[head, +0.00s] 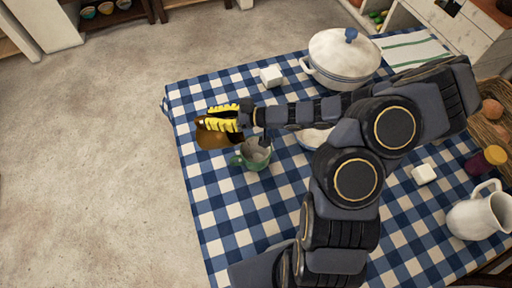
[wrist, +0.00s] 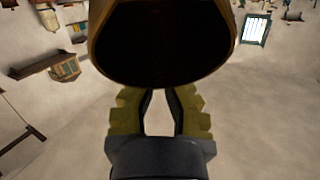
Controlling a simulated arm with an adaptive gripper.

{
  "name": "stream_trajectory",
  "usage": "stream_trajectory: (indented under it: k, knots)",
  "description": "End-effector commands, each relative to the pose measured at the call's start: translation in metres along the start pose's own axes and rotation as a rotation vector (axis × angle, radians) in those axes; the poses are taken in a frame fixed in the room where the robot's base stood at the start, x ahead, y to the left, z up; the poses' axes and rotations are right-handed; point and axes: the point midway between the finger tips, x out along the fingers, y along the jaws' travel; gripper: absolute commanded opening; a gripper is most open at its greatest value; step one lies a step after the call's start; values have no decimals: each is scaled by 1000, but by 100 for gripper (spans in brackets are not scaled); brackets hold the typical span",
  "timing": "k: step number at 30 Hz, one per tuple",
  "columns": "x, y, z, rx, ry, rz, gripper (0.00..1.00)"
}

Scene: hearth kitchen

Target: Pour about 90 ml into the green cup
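The green cup (head: 252,155) stands on the checked cloth, its open top showing a greyish inside; I cannot tell whether liquid is in it. My gripper (head: 221,117), with yellow fingers, is just up and left of the cup. It is closed around part of a brown vessel (head: 212,138), which hangs beside the cup at its upper left. In the wrist view the brown vessel (wrist: 165,45) fills the top, its wide dark face above the fingers (wrist: 160,112). No stream of liquid shows, and the vessel's contents are not visible.
A white lidded pot (head: 342,60) and a white block (head: 271,76) stand at the back. My arm partly hides a white dish (head: 313,138).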

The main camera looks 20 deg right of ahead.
Motion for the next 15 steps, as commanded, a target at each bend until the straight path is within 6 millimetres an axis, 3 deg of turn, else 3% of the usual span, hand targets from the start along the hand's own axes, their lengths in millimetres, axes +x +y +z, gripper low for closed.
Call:
stream_trajectory:
  k: [15]
  knots:
    - [-4,-1,-2,-4,37,-5,0]
